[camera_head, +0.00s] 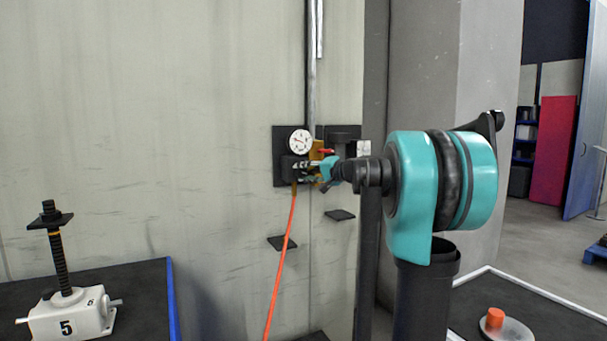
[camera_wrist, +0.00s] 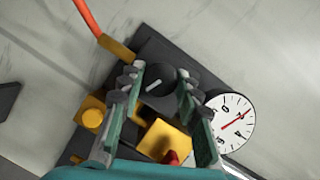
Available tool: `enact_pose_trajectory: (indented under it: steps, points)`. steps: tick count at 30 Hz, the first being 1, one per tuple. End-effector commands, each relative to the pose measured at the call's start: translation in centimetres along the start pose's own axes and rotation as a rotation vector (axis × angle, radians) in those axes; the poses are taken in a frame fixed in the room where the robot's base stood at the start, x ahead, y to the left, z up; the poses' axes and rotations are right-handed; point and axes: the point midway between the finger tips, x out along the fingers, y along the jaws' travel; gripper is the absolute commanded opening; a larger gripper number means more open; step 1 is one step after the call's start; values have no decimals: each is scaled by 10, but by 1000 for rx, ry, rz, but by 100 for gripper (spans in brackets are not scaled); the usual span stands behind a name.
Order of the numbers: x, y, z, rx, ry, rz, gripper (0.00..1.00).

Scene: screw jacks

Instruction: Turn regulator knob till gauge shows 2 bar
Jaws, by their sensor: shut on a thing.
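The round white gauge (camera_head: 300,141) with a red needle is on a dark panel on the wall. In the wrist view the gauge (camera_wrist: 236,122) lies right of my gripper, seen rotated; its red needle slants between lower left and upper right. I cannot read its value surely. The dark regulator knob (camera_wrist: 160,82) with a pale line on its face sits between my two fingers. My gripper (camera_wrist: 158,88) is shut on the knob, one finger on each side. In the head view my gripper (camera_head: 308,171) is small and hides most of the knob.
An orange hose (camera_head: 280,265) hangs below the regulator. Yellow fittings (camera_wrist: 165,138) and a red part (camera_wrist: 171,158) sit close to my fingers. A white screw jack (camera_head: 70,315) marked 5 stands on a dark table at left. A vertical pipe (camera_head: 312,80) runs above the panel.

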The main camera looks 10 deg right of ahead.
Motion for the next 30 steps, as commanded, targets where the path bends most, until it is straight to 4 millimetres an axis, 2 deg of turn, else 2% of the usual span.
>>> enact_pose_trajectory:
  steps: [14, 15, 19, 30]
  points:
    - [0, 1, 0, 12, 1, -4, 4]
    - [0, 1, 0, 12, 1, -4, 37]
    - [0, 0, 0, 11, 1, -4, 53]
    - [-4, 0, 0, 11, 1, -4, 54]
